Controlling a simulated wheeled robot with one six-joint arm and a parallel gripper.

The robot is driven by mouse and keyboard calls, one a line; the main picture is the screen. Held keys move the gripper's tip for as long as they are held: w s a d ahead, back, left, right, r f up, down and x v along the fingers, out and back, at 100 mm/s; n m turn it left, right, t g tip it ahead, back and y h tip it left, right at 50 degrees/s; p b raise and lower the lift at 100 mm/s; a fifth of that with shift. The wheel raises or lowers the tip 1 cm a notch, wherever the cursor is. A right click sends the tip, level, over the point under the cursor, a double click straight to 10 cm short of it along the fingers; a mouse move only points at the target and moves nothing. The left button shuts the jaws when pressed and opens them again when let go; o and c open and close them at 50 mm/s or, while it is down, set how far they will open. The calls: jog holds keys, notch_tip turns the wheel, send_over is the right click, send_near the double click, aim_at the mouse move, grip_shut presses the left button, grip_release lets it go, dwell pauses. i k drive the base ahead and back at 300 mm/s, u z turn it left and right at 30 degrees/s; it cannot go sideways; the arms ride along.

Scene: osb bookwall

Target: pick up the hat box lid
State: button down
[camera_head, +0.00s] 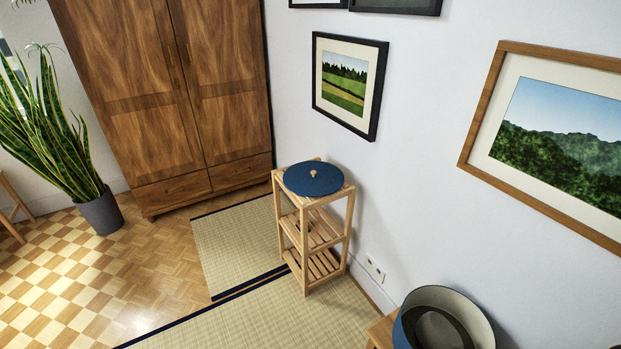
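The hat box lid (313,179) is a flat, round, dark blue disc with a small light-brown knob at its centre. It lies on the top of a slatted wooden shelf stand (349,188) in the middle of the view, knob upward. A round, open-topped box (480,311), blue outside and pale inside, stands at the bottom right with something dark and rounded in it. It is partly cut off by the frame edge. My gripper does not show in this view.
The stand is close to the white wall with framed pictures (375,88). A wooden wardrobe (190,90) stands behind, and a potted plant (100,213) is at the left. Tatami mats (240,240) and the parquet floor left of the stand are clear.

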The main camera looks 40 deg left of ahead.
aim_at(308, 179)
jog(key=k, duration=0.5)
jog(key=u, duration=2.1)
jog(key=i, duration=5.85)
jog(key=z, duration=4.45)
